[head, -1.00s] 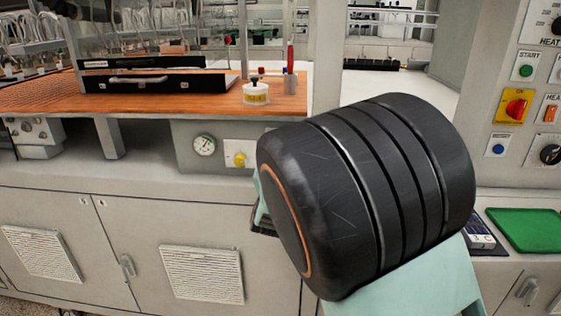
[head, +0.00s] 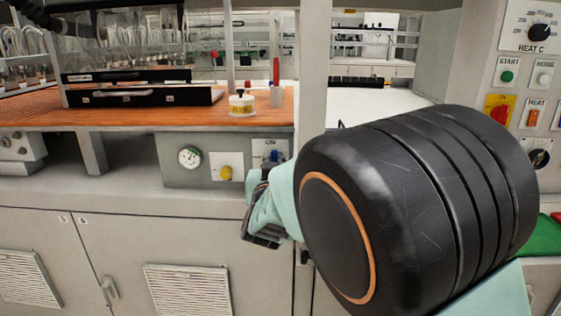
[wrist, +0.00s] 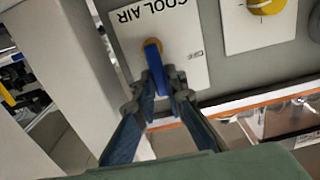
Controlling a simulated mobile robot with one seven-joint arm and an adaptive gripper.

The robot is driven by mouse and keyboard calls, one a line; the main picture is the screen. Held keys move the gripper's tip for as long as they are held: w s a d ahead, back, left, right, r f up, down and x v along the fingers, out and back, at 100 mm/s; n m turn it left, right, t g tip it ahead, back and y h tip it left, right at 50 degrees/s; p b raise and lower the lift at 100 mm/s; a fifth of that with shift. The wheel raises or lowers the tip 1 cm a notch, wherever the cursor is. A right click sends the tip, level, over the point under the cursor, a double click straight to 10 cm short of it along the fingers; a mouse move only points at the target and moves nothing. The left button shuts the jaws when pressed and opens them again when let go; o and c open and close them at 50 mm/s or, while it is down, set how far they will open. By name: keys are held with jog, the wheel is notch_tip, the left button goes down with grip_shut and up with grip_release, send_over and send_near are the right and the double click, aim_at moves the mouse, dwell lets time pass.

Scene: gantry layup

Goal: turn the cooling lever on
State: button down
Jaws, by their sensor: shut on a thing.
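The cooling lever (wrist: 152,55) is a blue handle on a white plate (wrist: 185,75) marked COOL AIR, shown upside down in the wrist view. My gripper (wrist: 159,90) has its two fingers on either side of the lever and is shut on it. In the head view the blue lever (head: 273,156) shows small on the grey panel under the bench top. The lever's exact angle is hard to tell in the head view.
Left of the lever are a yellow knob (head: 226,173) and a round gauge (head: 190,157). An upright post (head: 313,70) rises close to the right. The wooden bench top (head: 130,115) overhangs the panel. A control panel (head: 520,95) stands at far right.

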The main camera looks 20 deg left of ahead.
jog(key=c, duration=2)
grip_release()
jog(key=shift+o, duration=0.2)
jog(key=v, duration=1.2)
